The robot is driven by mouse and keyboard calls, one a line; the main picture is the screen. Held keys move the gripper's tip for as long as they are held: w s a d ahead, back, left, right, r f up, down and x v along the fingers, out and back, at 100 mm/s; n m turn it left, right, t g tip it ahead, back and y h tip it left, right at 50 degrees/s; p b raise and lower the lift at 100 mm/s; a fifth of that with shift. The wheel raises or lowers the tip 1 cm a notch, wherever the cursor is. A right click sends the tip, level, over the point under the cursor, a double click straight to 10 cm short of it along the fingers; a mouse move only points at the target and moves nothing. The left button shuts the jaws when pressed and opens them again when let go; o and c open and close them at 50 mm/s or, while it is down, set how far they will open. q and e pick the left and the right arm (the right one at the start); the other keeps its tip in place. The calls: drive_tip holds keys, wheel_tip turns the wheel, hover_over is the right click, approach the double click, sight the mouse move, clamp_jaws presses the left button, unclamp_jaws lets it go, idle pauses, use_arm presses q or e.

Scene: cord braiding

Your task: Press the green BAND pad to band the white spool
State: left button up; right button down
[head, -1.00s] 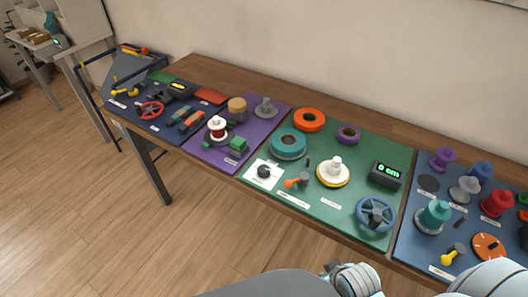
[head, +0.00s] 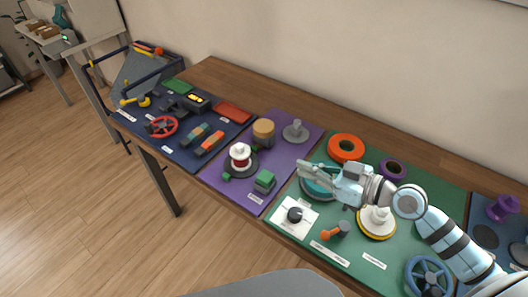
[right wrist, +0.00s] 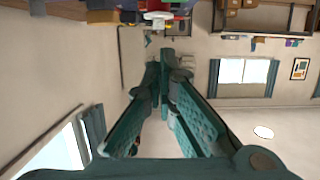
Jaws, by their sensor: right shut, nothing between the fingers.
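A white spool with a dark red winding (head: 241,155) stands upright on the purple mat (head: 284,153). A green block on a dark base (head: 265,180) sits near the front of that mat; its label is too small to read, so I cannot tell whether it is the BAND pad. A flat green pad (head: 177,87) lies on the dark blue mat. My right gripper (head: 303,169) is shut and empty, pointing left above the green mat, right of the purple mat. Its shut fingers (right wrist: 158,72) also show in the right wrist view. My left gripper is out of view.
A teal ring (head: 317,184) lies partly hidden under my right gripper. A black knob (head: 295,214), an orange lever (head: 336,230), an orange ring (head: 346,148) and a white-topped yellow disc (head: 377,222) are nearby. A tan cylinder (head: 263,132) stands at the purple mat's back.

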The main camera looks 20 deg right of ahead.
hover_over(265, 178)
drive_tip(key=s+d, duration=0.1)
drive_tip(key=d, duration=0.2)
drive_tip(key=f, duration=0.3)
drive_tip(key=a+f, duration=0.1)
drive_tip(key=f, duration=0.1)
drive_tip(key=shift+w, duration=0.15)
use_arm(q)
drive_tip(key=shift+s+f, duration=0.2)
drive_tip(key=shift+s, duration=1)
use_arm(e)
drive_tip(key=shift+d+f, duration=0.1)
drive_tip(key=shift+f, duration=0.3)
